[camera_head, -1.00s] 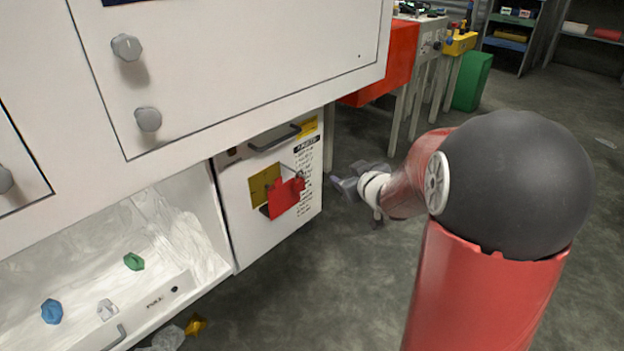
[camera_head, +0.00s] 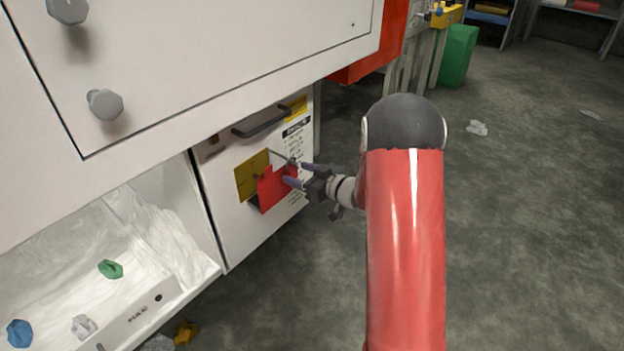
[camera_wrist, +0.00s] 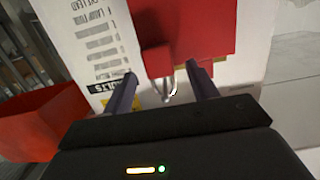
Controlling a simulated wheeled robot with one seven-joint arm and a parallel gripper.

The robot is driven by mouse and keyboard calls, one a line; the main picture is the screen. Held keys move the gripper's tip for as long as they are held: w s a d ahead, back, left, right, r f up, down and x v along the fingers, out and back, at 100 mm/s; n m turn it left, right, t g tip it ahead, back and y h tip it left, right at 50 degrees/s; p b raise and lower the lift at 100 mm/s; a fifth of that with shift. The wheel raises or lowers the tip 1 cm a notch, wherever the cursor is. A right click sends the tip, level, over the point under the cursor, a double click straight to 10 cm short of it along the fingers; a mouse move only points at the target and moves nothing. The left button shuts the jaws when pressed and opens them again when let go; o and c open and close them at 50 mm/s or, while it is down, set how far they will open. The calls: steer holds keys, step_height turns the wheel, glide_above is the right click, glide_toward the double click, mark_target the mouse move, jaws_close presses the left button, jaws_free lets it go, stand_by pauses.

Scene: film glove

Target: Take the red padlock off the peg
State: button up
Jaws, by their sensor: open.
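The red padlock (camera_wrist: 156,60) shows in the wrist view as a small red block with a silver shackle, just beyond and between the fingertips of my gripper (camera_wrist: 162,71). In the head view my gripper (camera_head: 295,173) is at the front of the white cabinet door, open, its fingers pointing left towards the door. The thin metal peg (camera_head: 278,156) sticks out from the door there. In the head view the padlock is hard to tell from the red plate (camera_head: 270,190) behind it. I cannot tell whether the fingers touch the padlock.
A yellow plate (camera_head: 251,176) and a dark handle (camera_head: 262,122) are on the cabinet door (camera_head: 230,225). The large white housing (camera_head: 220,75) overhangs above. An open white bin (camera_head: 60,260) with several small coloured pieces lies at left. The floor at right is mostly clear.

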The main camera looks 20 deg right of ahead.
steer(key=shift+w+a+f, duration=0.1)
steer(key=shift+w+a, duration=0.25)
steer(key=shift+w, duration=0.15)
steer(key=c, duration=1.2)
steer(key=shift+o, duration=0.2)
steer(key=shift+r+p, duration=0.3)
steer(key=shift+r, duration=0.15)
steer(key=f+v, duration=0.1)
steer(key=v, duration=0.6)
steer(key=shift+s+d, duration=0.15)
steer(key=shift+s, duration=0.1)
stand_by(0.5)
